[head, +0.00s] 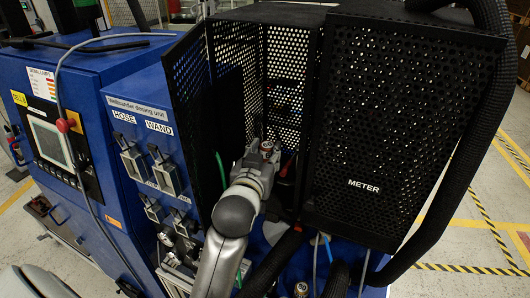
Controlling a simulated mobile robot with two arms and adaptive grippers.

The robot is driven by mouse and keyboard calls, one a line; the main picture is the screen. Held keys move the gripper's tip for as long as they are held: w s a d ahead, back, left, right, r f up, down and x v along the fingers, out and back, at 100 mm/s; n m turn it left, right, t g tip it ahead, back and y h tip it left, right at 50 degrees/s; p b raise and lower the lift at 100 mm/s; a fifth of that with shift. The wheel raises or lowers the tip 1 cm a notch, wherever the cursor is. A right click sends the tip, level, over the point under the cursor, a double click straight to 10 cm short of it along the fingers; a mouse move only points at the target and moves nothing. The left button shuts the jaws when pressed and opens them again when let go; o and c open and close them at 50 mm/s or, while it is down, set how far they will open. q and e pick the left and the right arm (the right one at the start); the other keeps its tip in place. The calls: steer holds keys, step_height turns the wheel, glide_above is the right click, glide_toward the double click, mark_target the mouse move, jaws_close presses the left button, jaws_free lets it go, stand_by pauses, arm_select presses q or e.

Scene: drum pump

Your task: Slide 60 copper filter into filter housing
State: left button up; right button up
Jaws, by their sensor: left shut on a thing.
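My left arm reaches up from the bottom into the opening of the black perforated enclosure. My left gripper (268,157) is at the end of it, between the enclosure's open side panel and the METER cover. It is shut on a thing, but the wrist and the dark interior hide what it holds. I cannot pick out the copper filter for certain. I cannot make out the filter housing in the shadow around the gripper. My right gripper is not in view.
The black METER cover (385,140) stands close on the right and the perforated panel (195,95) on the left. A thick black hose (455,170) runs down the right side. A blue cabinet (75,150) with a screen (50,142) and HOSE and WAND holders (135,165) stands left.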

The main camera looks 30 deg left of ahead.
arm_select(q)
steer(key=shift+f+b, duration=0.8)
steer(key=shift+f, duration=0.75)
steer(key=o, duration=1)
